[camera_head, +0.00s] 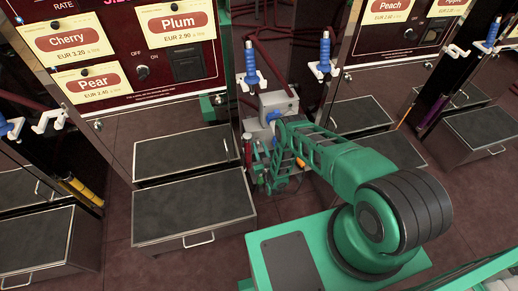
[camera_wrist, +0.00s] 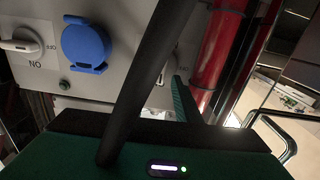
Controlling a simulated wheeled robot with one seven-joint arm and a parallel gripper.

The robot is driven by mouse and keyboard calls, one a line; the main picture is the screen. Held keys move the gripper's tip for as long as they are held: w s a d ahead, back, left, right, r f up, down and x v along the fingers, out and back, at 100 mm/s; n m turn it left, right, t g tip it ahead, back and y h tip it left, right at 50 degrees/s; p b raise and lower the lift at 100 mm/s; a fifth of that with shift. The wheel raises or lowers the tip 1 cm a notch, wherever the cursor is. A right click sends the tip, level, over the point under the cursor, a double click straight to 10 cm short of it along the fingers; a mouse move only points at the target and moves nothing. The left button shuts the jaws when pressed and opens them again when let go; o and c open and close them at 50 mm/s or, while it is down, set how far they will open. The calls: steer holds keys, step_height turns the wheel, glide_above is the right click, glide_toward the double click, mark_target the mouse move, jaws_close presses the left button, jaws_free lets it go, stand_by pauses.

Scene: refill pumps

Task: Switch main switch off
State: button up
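A white rotary switch (camera_wrist: 22,42) is at the upper left of the wrist view, on a light grey panel (camera_wrist: 120,25). Its knob is cut off by the left edge, and the letters "NO" stand beside it. The grey box (camera_head: 279,103) shows in the head view between two pump cabinets, partly behind my arm; its switch cannot be made out there. My gripper (camera_wrist: 178,88) is in front of the panel, to the right of the switch and apart from it. A dark bar crosses the wrist view, and only part of the fingers shows, so its opening is unclear.
A blue socket cover (camera_wrist: 86,45) is on the panel between the switch and my gripper. A red pipe (camera_wrist: 222,50) runs close on the right. Pump cabinets with drip trays (camera_head: 195,208) stand on both sides in the head view. Blue nozzles (camera_head: 250,62) hang near the box.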

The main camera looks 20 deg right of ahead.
steer(key=shift+w, duration=0.1)
jaws_close()
steer(key=shift+n, duration=0.3)
steer(key=shift+a+f+n, duration=0.1)
steer(key=shift+a+n, duration=0.15)
steer(key=shift+n, duration=1.05)
steer(key=shift+a+n, duration=0.25)
steer(key=shift+n, duration=1.05)
jaws_free()
